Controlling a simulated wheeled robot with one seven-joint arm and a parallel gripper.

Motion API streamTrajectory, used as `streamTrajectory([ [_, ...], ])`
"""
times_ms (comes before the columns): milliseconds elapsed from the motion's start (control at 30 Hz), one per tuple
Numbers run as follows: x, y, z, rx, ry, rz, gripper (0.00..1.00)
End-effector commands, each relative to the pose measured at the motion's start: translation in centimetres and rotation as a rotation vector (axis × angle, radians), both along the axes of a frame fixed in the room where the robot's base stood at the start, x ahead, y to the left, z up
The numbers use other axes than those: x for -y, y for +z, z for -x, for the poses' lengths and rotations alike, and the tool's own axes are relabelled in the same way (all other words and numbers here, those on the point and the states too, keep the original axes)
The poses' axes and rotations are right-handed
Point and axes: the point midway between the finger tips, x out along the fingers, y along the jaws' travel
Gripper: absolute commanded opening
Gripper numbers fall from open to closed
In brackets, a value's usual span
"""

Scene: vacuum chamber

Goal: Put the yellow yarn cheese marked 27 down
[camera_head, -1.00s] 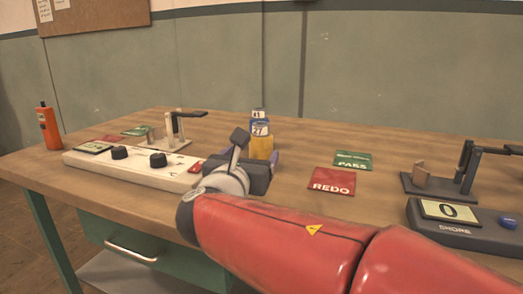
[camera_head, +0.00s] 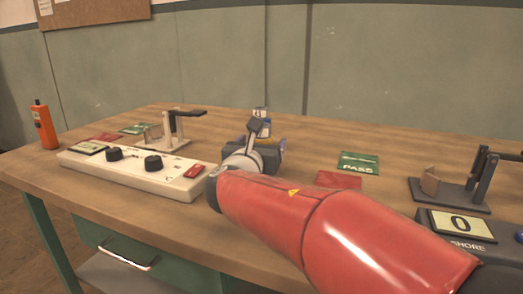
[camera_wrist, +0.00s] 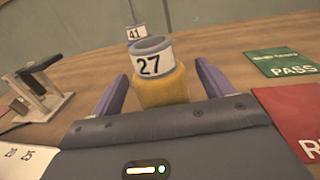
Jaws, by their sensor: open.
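The yellow yarn cheese marked 27 (camera_wrist: 165,88) stands upright on the wooden table in the wrist view, its grey-rimmed label facing me. My gripper (camera_wrist: 158,84) is open, with one purple finger on each side of the cheese and visible gaps between. In the head view my gripper (camera_head: 262,140) hides most of the cheese. A second cheese marked 41 (camera_wrist: 136,33) stands behind it, and its top also shows in the head view (camera_head: 260,112).
A green PASS card (camera_head: 358,163) and red REDO card (camera_head: 338,180) lie right of my gripper. A white control box (camera_head: 130,170) is left. Stands (camera_head: 450,192) and (camera_head: 172,140), an orange device (camera_head: 44,126) and a SHORE display unit (camera_head: 458,228) occupy the table.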

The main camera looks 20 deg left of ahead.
Motion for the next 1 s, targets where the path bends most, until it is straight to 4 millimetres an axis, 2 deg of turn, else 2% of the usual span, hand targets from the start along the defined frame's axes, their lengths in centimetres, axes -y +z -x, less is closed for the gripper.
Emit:
streamTrajectory([
  [233,0.00,0.02,-0.44,0.000,0.000,-0.001,0.79],
  [267,0.00,0.02,-0.44,0.000,0.000,0.000,0.77],
  [600,0.00,0.02,-0.42,0.000,0.000,0.000,0.32],
  [667,0.00,0.05,-0.41,0.001,0.000,-0.001,0.25],
  [1000,0.02,0.78,-0.42,0.002,-0.001,-0.001,0.25],
])
